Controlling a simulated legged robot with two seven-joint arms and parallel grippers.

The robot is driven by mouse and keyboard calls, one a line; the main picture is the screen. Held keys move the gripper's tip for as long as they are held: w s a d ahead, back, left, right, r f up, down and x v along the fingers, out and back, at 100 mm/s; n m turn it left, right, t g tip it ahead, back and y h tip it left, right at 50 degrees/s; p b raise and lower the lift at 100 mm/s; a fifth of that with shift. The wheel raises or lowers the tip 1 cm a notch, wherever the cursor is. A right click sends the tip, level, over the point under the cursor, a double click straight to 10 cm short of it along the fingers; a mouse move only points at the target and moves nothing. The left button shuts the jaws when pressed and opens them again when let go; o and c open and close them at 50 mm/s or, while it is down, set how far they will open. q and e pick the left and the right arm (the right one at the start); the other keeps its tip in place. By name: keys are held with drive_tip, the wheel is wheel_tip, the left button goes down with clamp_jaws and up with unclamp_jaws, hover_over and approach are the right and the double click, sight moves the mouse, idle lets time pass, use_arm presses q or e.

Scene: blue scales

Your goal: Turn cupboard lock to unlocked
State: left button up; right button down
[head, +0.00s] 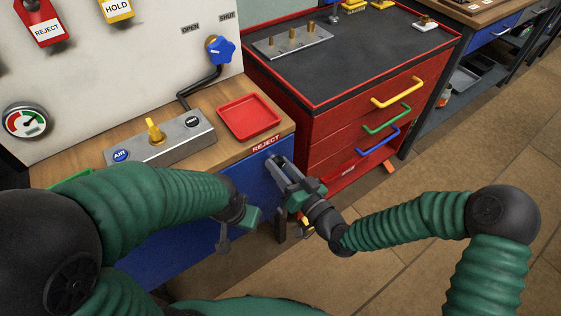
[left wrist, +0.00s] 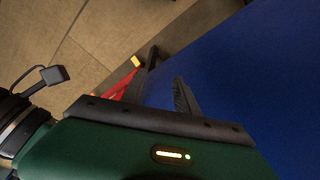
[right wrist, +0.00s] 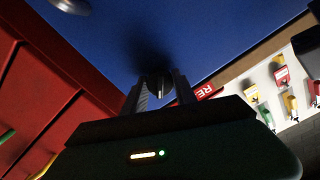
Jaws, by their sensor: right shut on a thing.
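The blue cupboard (head: 255,180) is under the wooden bench, with a red REJECT label (head: 266,144) along its top edge. My right gripper (head: 278,166) is at the cupboard's upper right front, below that label. In the right wrist view its fingers close on a small dark-and-metal lock piece (right wrist: 158,86) against the blue front. The fingers hide most of the lock, so I cannot tell its turn angle. My left gripper (left wrist: 164,66) is open and empty in the left wrist view, beside the blue front; its fingertips are hard to make out in the head view.
A red tray (head: 249,116) and a grey valve box (head: 163,140) with a yellow lever stand on the bench above. A red drawer cabinet (head: 350,130) with coloured handles stands close on the right of my right gripper. Open floor lies at the lower right.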

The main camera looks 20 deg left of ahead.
drive_tip(key=m+p, duration=0.2)
drive_tip(key=m, duration=0.2)
drive_tip(key=shift+w+r+m, duration=0.1)
drive_tip(key=shift+m, duration=0.3)
drive_tip(key=shift+d+m+p, duration=0.1)
drive_tip(key=shift+m+p, duration=0.8)
drive_tip(key=shift+m, duration=1.6)
drive_tip(key=shift+f, duration=0.2)
drive_tip(key=c, duration=1.2)
unclamp_jaws()
drive_tip(key=shift+c, duration=0.2)
drive_tip(key=shift+o, duration=1.2)
drive_tip(key=shift+w, duration=0.1)
